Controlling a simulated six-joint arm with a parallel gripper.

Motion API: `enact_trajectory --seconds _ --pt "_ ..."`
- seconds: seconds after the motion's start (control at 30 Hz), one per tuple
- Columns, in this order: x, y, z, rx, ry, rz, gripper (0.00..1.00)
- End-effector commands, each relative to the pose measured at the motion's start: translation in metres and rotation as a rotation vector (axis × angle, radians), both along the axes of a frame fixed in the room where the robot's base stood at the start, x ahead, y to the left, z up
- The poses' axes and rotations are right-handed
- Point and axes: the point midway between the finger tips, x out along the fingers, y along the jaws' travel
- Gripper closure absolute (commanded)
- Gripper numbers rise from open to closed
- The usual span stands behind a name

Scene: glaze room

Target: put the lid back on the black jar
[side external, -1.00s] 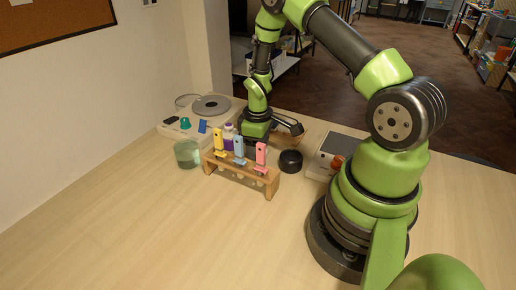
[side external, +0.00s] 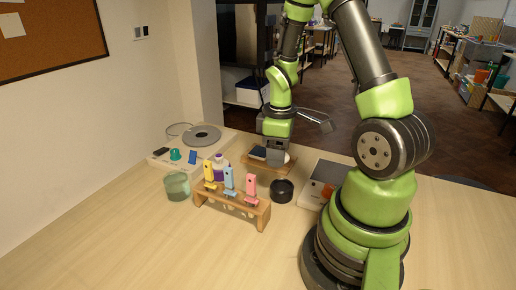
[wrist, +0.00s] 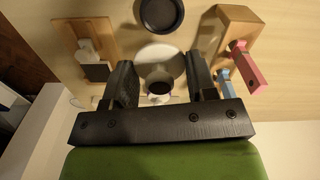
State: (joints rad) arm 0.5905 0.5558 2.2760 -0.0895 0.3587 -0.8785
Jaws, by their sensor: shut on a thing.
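The black jar (side external: 282,190) stands open-topped on the table, right of the rack; it shows at the top of the wrist view (wrist: 160,14). My gripper (side external: 277,157) is above and behind the jar in the side view. In the wrist view my gripper (wrist: 160,88) is shut on a pale round lid (wrist: 158,60) with a dark-topped knob, between the two fingers. The lid is held clear of the jar. In the side view only a pale edge of it (side external: 286,159) shows beside the fingers.
A wooden rack (side external: 232,205) with upright coloured pipettes stands left of the jar. A wooden board (side external: 256,164) with a dark item lies behind. A grey-topped device (side external: 319,180) is to the right. A green glass beaker (side external: 177,186) stands at left. The front table is clear.

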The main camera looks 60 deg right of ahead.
Motion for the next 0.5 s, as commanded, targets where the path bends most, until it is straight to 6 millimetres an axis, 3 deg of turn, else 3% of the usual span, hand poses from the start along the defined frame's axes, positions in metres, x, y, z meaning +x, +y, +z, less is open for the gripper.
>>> enact_trajectory --seconds 0.13,0.5 --pt "-0.014 0.003 0.0 0.0 0.0 -0.001 0.7" --pt "-0.015 0.003 -0.03 0.0 0.003 -0.001 0.7"
